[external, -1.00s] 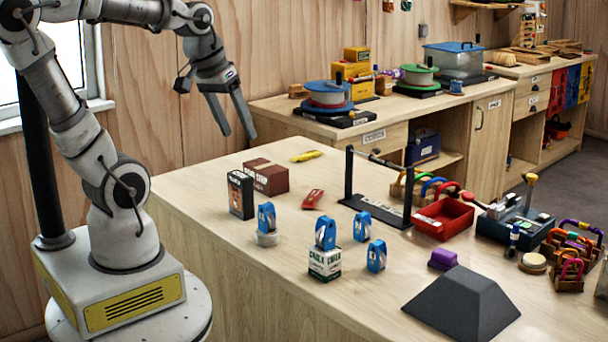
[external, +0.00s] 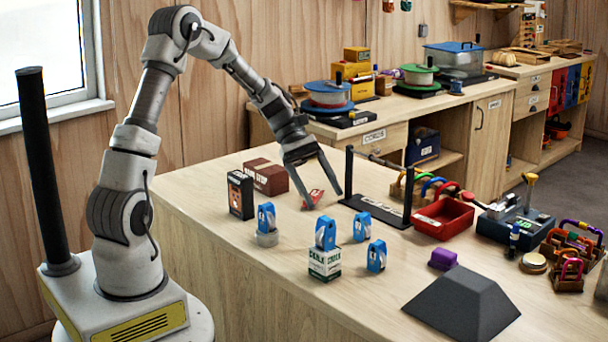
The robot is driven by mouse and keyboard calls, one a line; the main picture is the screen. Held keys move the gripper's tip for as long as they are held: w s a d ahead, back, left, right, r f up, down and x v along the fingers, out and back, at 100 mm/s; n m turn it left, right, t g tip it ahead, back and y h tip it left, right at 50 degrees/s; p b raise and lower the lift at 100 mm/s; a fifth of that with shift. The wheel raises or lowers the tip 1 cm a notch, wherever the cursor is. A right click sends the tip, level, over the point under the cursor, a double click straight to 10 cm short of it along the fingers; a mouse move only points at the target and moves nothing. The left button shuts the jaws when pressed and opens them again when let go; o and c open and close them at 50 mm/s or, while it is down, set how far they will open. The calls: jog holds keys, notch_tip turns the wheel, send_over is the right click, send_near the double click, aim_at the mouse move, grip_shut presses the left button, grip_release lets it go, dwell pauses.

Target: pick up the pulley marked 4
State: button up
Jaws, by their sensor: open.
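Several blue pulleys stand on the near part of the wooden table. One pulley (external: 266,217) sits on a round grey-white roll at the left. A second pulley (external: 325,233) stands on a white and green chalk box (external: 324,263). A third pulley (external: 362,226) and a fourth pulley (external: 376,256) stand on the tabletop to the right. Their number marks are too small to read, so I cannot tell which is marked 4. My gripper (external: 326,201) is open and empty, pointing down above the table behind the pulleys, with a red device (external: 312,198) showing between its fingers.
A dark box (external: 240,194) and a brown box (external: 267,177) stand left of my gripper.

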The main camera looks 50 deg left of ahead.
jog(key=w+a+f+n+t+h+b, duration=0.1)
jog(key=w+f+n+h, duration=0.3)
jog(key=w+f, duration=0.25)
send_near(381, 253)
jog(key=shift+n, duration=0.4)
jog(key=x, duration=0.5)
jog(key=shift+w+d+f, duration=0.15)
jog(key=shift+d+f, duration=0.15)
jog(key=shift+p+x, duration=0.3)
jog(key=shift+x, duration=2.3)
jog(key=shift+r, duration=0.15)
grip_shut()
